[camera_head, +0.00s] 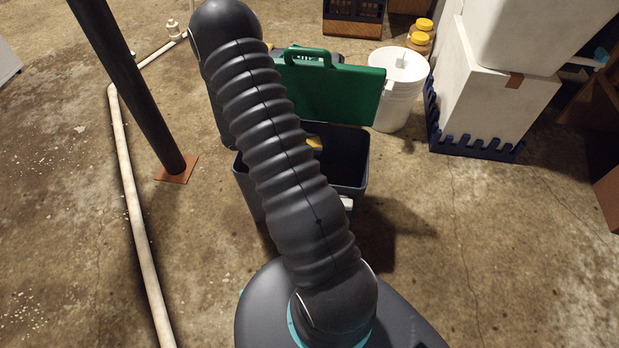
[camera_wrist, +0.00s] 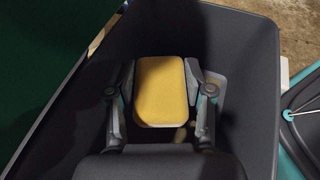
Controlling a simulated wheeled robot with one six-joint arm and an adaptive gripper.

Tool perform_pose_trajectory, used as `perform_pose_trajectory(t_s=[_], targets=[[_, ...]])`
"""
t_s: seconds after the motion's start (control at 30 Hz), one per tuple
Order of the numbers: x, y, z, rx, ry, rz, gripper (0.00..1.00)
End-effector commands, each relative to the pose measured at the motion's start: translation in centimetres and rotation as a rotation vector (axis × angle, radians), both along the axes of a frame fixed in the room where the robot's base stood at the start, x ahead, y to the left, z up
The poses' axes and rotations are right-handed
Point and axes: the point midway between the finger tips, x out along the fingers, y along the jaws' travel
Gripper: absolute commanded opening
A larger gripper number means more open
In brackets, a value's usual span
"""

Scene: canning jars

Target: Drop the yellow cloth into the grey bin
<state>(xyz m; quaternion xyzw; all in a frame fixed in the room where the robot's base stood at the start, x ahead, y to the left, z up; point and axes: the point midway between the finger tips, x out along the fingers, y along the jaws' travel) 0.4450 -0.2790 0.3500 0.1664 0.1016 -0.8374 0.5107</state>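The yellow cloth (camera_wrist: 161,92) looks like a flat, rounded block in the wrist view. My gripper (camera_wrist: 161,76) has a finger against each side of it, and the cloth is held between them. The grey bin (camera_wrist: 245,60) surrounds the cloth and fingers in that view, its dark inside below them. In the head view the grey bin (camera_head: 354,150) stands open on the floor, partly behind my arm. A bit of the yellow cloth (camera_head: 314,143) shows at its opening. My gripper is hidden there by my arm. The height of the cloth above the bin's bottom is unclear.
A green panel with a handle (camera_head: 340,88) stands upright behind the bin. A white bucket (camera_head: 398,100) is to its right, near yellow-lidded jars (camera_head: 420,36) and white boxes (camera_head: 490,95). A dark post (camera_head: 135,90) and pale pipe (camera_head: 130,200) are at left. Right foreground floor is clear.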

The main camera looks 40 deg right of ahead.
Motion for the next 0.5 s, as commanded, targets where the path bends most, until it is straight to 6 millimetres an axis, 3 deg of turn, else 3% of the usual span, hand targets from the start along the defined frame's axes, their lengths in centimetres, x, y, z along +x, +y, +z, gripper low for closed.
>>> perform_pose_trajectory(t_s=[0.03, 0.1, 0.5], targets=[[0.00, 0.00, 0.01, 0.000, 0.000, 0.000, 0.66], [0.00, 0.00, 0.01, 0.000, 0.000, 0.000, 0.80], [0.24, 0.40, 0.19, -0.001, -0.001, 0.001, 0.80]])
